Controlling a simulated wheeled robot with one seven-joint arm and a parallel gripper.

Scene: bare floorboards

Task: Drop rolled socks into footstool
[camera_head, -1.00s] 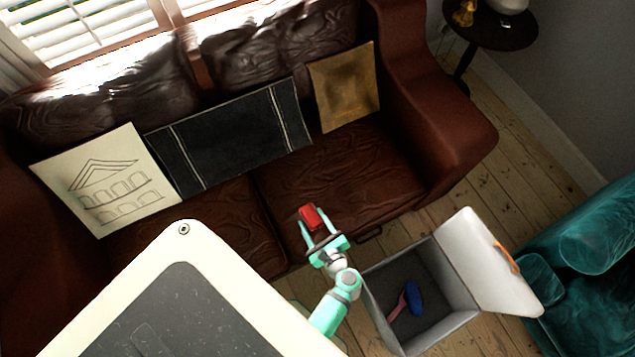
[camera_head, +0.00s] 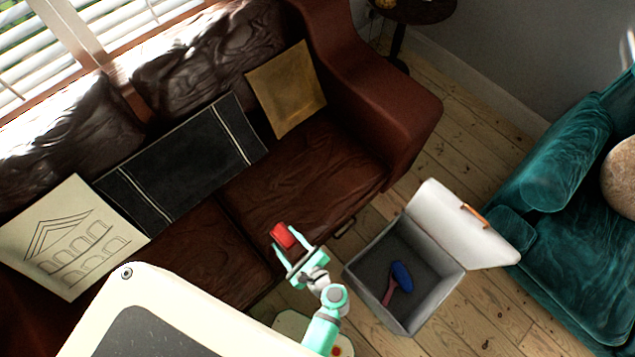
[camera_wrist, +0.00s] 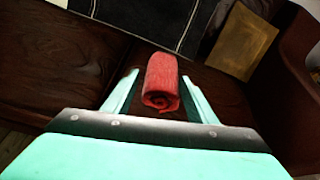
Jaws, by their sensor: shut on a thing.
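The rolled socks (camera_head: 285,236) are a small red roll, held between the fingertips of my gripper (camera_head: 287,249). In the wrist view the red roll (camera_wrist: 162,82) sits between the two green fingers of my gripper (camera_wrist: 160,90), its spiral end toward the camera. The gripper is over the front edge of the brown sofa seat. The footstool (camera_head: 364,276) is a grey open box on the floor, right of the gripper. Its white lid (camera_head: 455,225) is flipped open to the right. The gripper is apart from the box.
A blue and pink brush-like thing (camera_head: 401,277) lies inside the box. The brown leather sofa (camera_head: 310,175) with cushions fills the left and middle. A teal sofa (camera_head: 560,240) stands at the right. Bare floorboards (camera_head: 470,140) show between the sofas.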

